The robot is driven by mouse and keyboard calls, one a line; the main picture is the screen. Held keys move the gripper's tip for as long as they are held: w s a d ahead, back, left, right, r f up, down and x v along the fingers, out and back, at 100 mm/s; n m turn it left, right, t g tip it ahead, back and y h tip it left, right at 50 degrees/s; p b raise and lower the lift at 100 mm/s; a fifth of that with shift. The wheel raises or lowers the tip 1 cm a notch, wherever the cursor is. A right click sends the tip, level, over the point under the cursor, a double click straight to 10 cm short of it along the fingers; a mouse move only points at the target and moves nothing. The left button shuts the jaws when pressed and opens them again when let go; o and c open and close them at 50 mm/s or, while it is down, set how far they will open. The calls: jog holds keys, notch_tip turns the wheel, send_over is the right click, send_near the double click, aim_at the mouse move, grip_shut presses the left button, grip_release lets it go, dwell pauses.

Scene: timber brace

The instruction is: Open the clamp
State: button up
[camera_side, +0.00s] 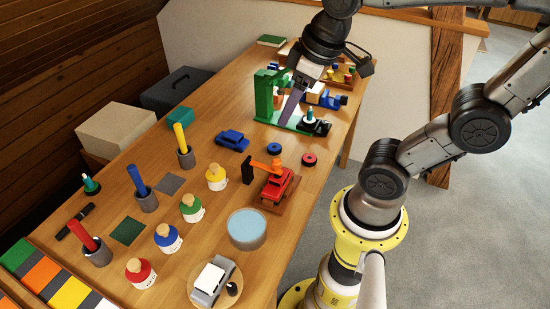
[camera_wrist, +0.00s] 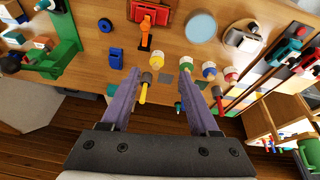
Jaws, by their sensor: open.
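An orange clamp-like piece (camera_side: 264,164) reaches over a red toy car (camera_side: 278,184) on a small wooden board, with a black upright block (camera_side: 247,170) at its left end. In the wrist view the orange piece (camera_wrist: 145,36) shows at the top, beside the red car (camera_wrist: 150,14). I cannot tell how firmly it presses on the car. My gripper (camera_side: 288,119) has long purple fingers and is above the table's far part, by the green frame and apart from the orange piece. In the wrist view the gripper (camera_wrist: 162,76) is open, with nothing held between its fingers.
A blue toy car (camera_side: 232,140), colored jars, upright cylinders in grey holders and a round blue-topped tub (camera_side: 247,228) crowd the table. Some bare wood lies around the blue car.

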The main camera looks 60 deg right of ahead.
aim_at(276, 161)
jog(key=w+d+f+m+g, duration=0.1)
jog(key=w+d+f+g, duration=0.3)
jog(key=w+d+f, duration=0.15)
jog(key=f, duration=1.5)
jog(key=shift+s+a, duration=0.15)
jog(key=shift+a, duration=0.15)
grip_shut()
jog(key=shift+r, duration=0.1)
dwell(0.6)
